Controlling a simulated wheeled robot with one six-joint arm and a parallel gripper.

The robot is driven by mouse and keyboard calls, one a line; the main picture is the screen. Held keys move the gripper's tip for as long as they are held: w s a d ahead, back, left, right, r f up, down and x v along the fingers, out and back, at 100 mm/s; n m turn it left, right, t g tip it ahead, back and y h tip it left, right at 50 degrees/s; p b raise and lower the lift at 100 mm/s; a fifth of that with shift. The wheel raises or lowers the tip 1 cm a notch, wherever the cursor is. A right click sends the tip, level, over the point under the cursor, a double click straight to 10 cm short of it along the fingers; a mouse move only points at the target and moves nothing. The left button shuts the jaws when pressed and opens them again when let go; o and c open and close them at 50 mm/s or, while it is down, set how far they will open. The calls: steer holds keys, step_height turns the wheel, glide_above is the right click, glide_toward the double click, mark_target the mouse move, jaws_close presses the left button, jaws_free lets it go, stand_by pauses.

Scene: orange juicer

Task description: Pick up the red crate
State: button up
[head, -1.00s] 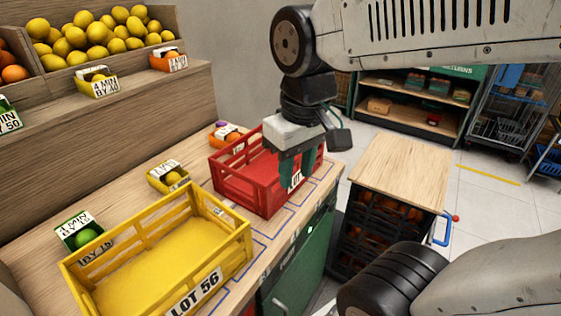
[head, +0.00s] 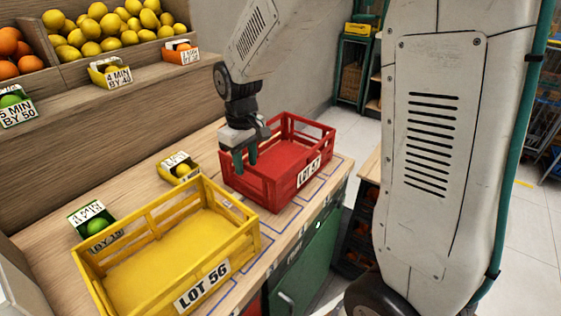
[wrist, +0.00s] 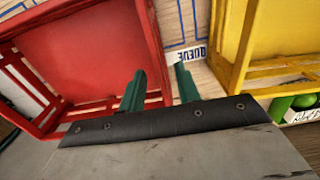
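The red crate (head: 284,188), labelled LOT 57, stands upright and empty on the wooden counter. It also fills the left of the wrist view (wrist: 80,45). My gripper (head: 246,166) points down at the crate's left end, the side facing the yellow crate. In the wrist view my gripper's two green fingers (wrist: 160,70) are apart. The crate's side wall runs between them, one finger on the inner side and one over the counter side. I cannot tell how deep the fingers reach or whether they touch the wall.
A yellow crate (head: 245,243), labelled LOT 56, stands to the left, with a narrow gap between the crates. Small fruit boxes (head: 180,170) stand behind. Blue outlines mark the counter's front strip (head: 288,222). A fruit shelf (head: 130,90) rises at the back left.

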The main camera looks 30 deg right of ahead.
mark_target(245, 169)
step_height(245, 169, down, 5)
steer(key=shift+w+a+r, duration=0.1)
steer(key=shift+r, duration=0.1)
jaws_close()
steer(key=shift+r, duration=0.1)
